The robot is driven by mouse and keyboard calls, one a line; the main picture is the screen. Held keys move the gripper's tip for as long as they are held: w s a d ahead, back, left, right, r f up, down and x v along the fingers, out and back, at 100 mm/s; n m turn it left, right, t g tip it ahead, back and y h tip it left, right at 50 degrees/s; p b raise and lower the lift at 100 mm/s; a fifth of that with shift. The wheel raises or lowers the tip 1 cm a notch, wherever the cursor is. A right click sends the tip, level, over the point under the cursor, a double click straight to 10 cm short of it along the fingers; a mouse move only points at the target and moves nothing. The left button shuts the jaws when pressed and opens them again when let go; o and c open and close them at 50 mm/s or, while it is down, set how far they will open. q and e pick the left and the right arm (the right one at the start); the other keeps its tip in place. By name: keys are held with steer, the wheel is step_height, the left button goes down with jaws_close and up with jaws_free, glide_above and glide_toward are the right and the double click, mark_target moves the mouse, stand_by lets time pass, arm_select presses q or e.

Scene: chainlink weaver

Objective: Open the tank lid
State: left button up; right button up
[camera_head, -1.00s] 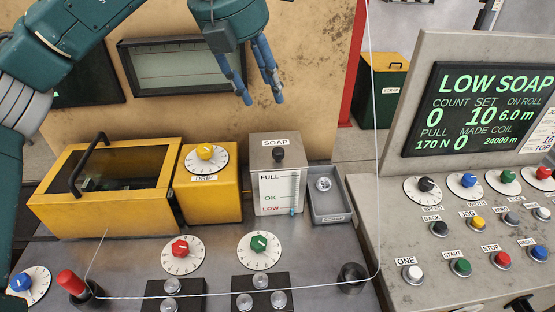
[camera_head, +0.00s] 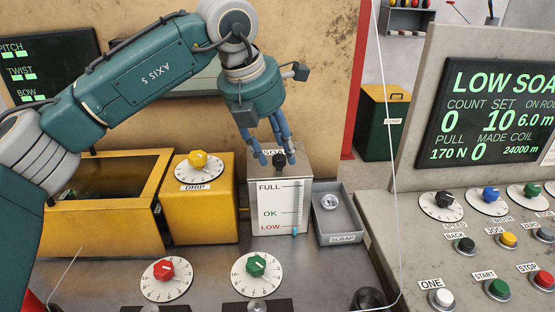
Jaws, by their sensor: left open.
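The soap tank (camera_head: 266,206) is a grey metal box with a FULL, OK, LOW gauge on its front. A blue mark sits near LOW. Its lid (camera_head: 297,160) is flat on top and carries a dark knob (camera_head: 279,162). The SOAP label is partly hidden by my fingers. My left gripper (camera_head: 275,158) points down over the lid, open, with its blue fingers on either side of the knob. I cannot tell whether they touch it. My right gripper is not in view.
A yellow box with a DRIP dial (camera_head: 198,167) stands left of the tank. A grey SCRAP tray (camera_head: 338,233) is close on its right. Red (camera_head: 166,269) and green (camera_head: 256,265) dials lie in front.

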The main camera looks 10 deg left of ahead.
arm_select(q)
steer(key=shift+w+d+f, duration=0.15)
steer(key=shift+w+f, duration=0.1)
steer(key=shift+f, duration=0.4)
